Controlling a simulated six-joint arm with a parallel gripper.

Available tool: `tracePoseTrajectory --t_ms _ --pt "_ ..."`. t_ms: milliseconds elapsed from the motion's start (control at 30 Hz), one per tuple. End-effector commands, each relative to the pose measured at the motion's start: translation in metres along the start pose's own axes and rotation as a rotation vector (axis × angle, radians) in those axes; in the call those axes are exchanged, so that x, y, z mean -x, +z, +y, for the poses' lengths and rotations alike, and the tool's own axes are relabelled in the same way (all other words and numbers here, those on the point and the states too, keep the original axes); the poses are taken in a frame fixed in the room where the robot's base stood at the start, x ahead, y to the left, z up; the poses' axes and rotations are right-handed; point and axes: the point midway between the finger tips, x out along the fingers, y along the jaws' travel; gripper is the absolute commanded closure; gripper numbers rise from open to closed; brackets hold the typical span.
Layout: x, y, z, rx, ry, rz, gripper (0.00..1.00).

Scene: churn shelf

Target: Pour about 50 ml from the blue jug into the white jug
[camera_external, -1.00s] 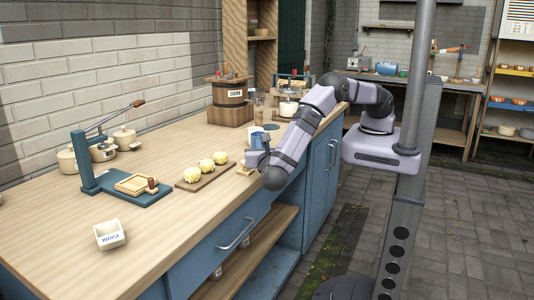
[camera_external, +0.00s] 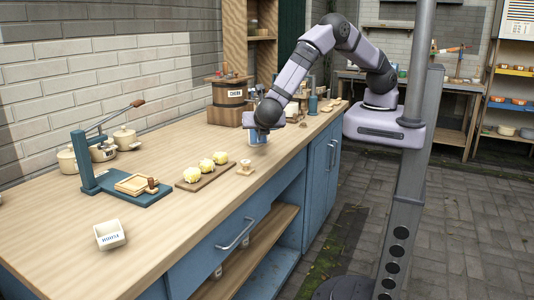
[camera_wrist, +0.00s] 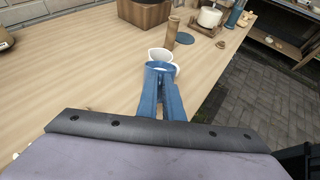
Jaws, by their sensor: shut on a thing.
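My gripper (camera_external: 262,131) is above the counter, pointing down, and is shut on the blue jug. The blue jug (camera_external: 258,138) is small and mostly covered by the gripper in the external view. In the external view the white jug is largely hidden behind my gripper. No liquid stream is visible.
A board with yellow butter rounds (camera_external: 205,165) lies left of my gripper, with a small pale item (camera_external: 245,164) nearby. A wooden churn tub (camera_external: 229,100) and a brown cylinder (camera_wrist: 172,32) stand behind. The blue press (camera_external: 120,185) is further left.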

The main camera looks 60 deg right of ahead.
Motion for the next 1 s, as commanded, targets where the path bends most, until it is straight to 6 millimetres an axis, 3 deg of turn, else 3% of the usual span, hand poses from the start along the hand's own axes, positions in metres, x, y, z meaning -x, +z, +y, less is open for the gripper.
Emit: tracePoseTrajectory --t_ms 300,1000 --pt "-0.008 0.018 0.0 -0.002 -0.002 0.097 1.0" --pt "-0.017 0.031 0.0 -0.002 -0.003 0.195 1.0"
